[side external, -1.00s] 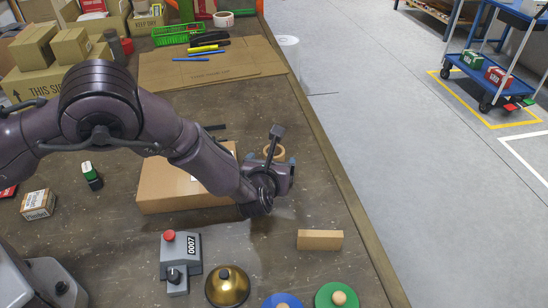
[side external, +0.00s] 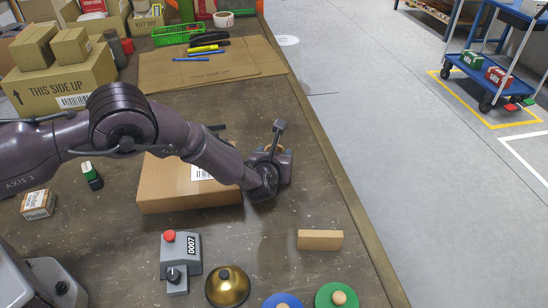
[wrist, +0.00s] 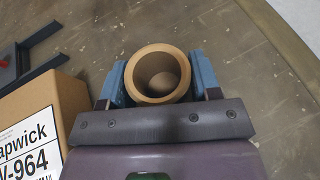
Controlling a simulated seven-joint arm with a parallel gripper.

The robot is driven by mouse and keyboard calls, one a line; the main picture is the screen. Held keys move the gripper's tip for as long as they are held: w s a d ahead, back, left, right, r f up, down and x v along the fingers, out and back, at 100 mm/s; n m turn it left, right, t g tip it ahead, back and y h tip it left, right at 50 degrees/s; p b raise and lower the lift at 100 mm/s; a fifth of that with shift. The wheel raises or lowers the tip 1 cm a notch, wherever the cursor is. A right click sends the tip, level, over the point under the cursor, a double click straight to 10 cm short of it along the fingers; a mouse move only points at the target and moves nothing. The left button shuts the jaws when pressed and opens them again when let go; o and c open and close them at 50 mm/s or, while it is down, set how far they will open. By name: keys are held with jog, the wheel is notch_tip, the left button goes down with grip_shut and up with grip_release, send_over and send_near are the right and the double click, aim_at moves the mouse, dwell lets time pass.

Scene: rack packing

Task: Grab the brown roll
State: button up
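The brown roll (wrist: 184,80) is a hollow cardboard-coloured tube, seen end-on from above in the wrist view, with its open bore facing the camera. My gripper (wrist: 158,72) has its two blue fingers on either side of the roll, one at its left and one at its right. Both fingers lie very close to its outer wall; I cannot tell whether they press on it. In the side view my gripper (side external: 269,156) is at the roll, right of the large cardboard box, and hides most of it. Only a bit of its tan rim shows there.
A large cardboard box (side external: 185,195) with a white label lies just left of my gripper. A small cardboard block (side external: 320,240) sits nearer the front. A grey device with a red button (side external: 181,262) and a brass dome (side external: 227,287) stand at the front. The table edge is close at right.

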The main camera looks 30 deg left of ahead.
jog(key=c, duration=0.4)
jog(key=shift+r, duration=0.1)
